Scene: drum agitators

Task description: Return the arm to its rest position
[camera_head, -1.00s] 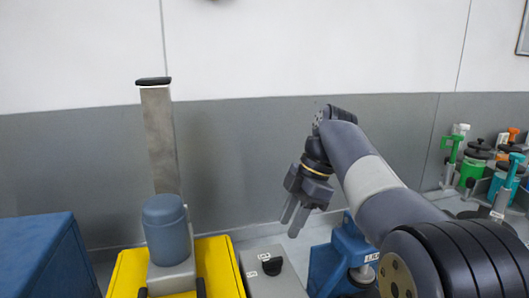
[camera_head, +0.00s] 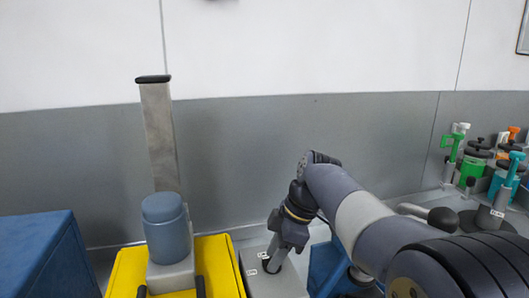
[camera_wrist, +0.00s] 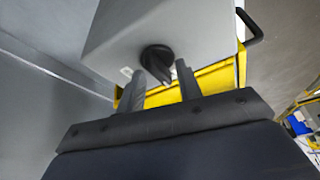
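My arm reaches in from the lower right in the head view, bent down at the wrist. My gripper (camera_head: 273,264) points down at the grey control box (camera_head: 283,287), its fingertips at the black knob there. In the wrist view my gripper (camera_wrist: 161,68) is open, with one finger to each side of the black knob (camera_wrist: 157,57) on the box's face (camera_wrist: 190,28). A gap shows between the fingers; whether either touches the knob I cannot tell.
A yellow base (camera_head: 222,262) carrying a blue-grey motor (camera_head: 165,228) and tall post stands left of the box. A blue cabinet (camera_head: 40,250) is at far left. A blue stand (camera_head: 326,262) is partly hidden behind my arm. Green and teal devices (camera_head: 470,165) stand at right.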

